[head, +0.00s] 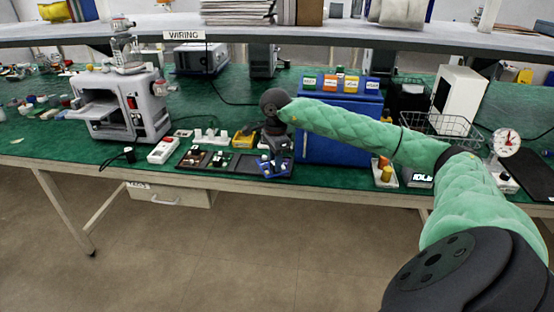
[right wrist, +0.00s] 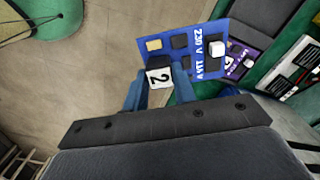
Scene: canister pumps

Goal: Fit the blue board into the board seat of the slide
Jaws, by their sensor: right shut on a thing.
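The blue board (right wrist: 205,45) is held in my right gripper (right wrist: 160,88); the blue fingers are shut on its white block marked 2. In the head view the blue board (head: 276,168) is at the front edge of the green bench, below the dark right gripper (head: 273,150). Its underside is hidden, so I cannot tell whether it touches anything. A grey-white machine (head: 150,107) stands at the left with a flat grey plate at its open side, perhaps the slide; a board seat cannot be made out. My left gripper is not in view.
A dark tray (head: 188,166) with small boards lies left of the gripper. A purple board (right wrist: 236,66) is close to the blue one. A blue cabinet (head: 345,130) stands right behind the gripper. A white switch box (head: 163,151) lies by the machine. An overhead shelf (head: 300,33) spans the back.

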